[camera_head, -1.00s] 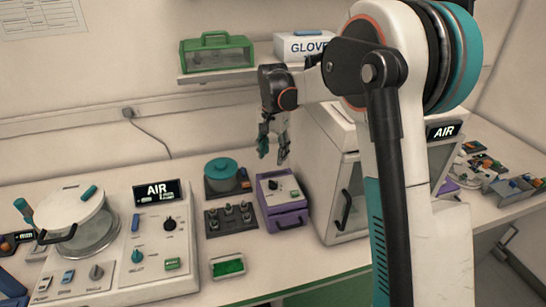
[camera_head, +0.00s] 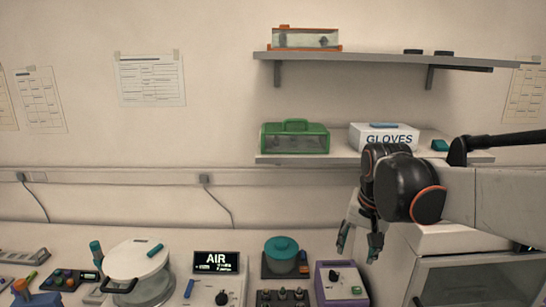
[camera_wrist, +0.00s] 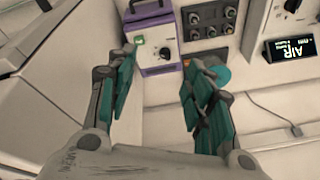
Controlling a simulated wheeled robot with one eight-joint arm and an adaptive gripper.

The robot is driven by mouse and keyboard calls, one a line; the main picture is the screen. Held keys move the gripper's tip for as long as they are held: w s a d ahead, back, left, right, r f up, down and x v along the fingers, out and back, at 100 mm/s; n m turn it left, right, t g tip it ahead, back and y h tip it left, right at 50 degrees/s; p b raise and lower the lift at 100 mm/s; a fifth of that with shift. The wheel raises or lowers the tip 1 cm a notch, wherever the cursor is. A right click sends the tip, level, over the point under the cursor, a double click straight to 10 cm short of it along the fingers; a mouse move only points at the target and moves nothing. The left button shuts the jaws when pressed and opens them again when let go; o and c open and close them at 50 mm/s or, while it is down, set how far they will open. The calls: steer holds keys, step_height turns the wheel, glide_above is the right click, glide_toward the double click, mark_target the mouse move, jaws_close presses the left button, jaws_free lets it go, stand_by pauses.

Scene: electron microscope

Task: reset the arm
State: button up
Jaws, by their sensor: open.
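My gripper (camera_head: 358,238) hangs from my arm at the right of the head view, fingers pointing down, in front of the wall below the glove box. It is open and empty. In the wrist view its two teal-padded fingers (camera_wrist: 160,95) stand wide apart with nothing between them. Beyond them show a purple and white box (camera_wrist: 157,45) with a knob and a panel of several dark knobs (camera_wrist: 208,18). My gripper is above the bench and touches nothing that I can see.
A shelf (camera_head: 345,158) holds a green case (camera_head: 295,138) and a GLOVES box (camera_head: 384,137). A white cabinet (camera_head: 470,280) stands at the lower right near my arm. A teal-lidded pot (camera_head: 281,252) and a device with an AIR display (camera_head: 216,262) stand on the bench.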

steer(key=s+f+n+t, duration=0.3)
steer(key=s+n+t, duration=0.1)
steer(key=s, duration=1.4)
steer(key=shift+s+n, duration=0.35)
steer(key=shift+n, duration=0.15)
